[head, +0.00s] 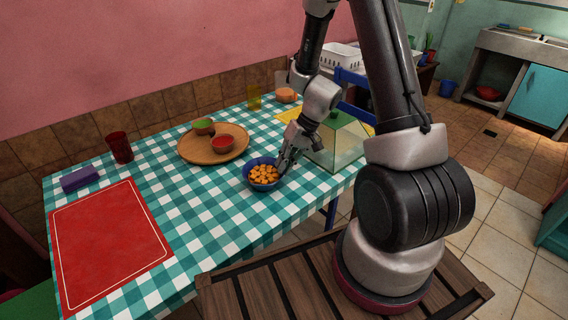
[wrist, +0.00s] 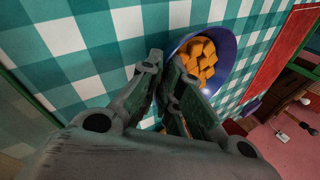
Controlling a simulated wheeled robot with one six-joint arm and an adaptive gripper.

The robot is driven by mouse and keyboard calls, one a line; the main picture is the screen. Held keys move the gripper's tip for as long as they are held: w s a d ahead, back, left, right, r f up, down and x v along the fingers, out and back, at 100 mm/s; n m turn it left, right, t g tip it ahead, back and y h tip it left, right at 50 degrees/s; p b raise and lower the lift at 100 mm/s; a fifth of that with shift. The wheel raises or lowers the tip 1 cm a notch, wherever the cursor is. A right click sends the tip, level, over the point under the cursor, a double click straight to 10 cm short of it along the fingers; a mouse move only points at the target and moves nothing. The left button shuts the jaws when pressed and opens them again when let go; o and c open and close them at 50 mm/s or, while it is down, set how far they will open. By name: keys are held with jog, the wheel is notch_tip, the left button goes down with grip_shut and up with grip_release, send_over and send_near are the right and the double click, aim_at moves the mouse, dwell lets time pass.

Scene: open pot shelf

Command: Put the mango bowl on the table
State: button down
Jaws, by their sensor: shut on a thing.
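The mango bowl, a blue bowl (head: 249,177) filled with orange cubes (head: 263,174), is on or just above the checkered table (head: 205,225), near its front edge; I cannot tell whether it touches. My gripper (head: 281,165) is shut on the bowl's right rim. In the wrist view the bowl (wrist: 232,50) is at upper right, with my gripper's fingers (wrist: 172,75) closed at its rim. The fingers hide part of the bowl's near wall.
A red mat (head: 108,245), purple block (head: 80,179) and red cup (head: 120,147) are at left. The cloth left of the bowl is clear.

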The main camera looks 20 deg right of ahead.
jog(key=c, duration=1.6)
grip_release()
jog(key=v, duration=1.1)
jog(key=s+d+r+t+h, duration=0.1)
jog(key=s+r+h, duration=0.1)
jog(key=s+r, duration=0.4)
jog(key=s+d+r+t+h, duration=0.1)
jog(key=s+d+r, duration=0.1)
jog(key=s+r, duration=0.5)
jog(key=s+d+r+t+h, duration=0.1)
jog(key=s+r+t+h, duration=0.1)
jog(key=s+r, duration=0.5)
jog(key=shift+s+d+r+n+h, duration=0.2)
jog(key=shift+s+r+n+h, duration=0.1)
jog(key=shift+r, duration=0.1)
jog(key=shift+w, duration=0.1)
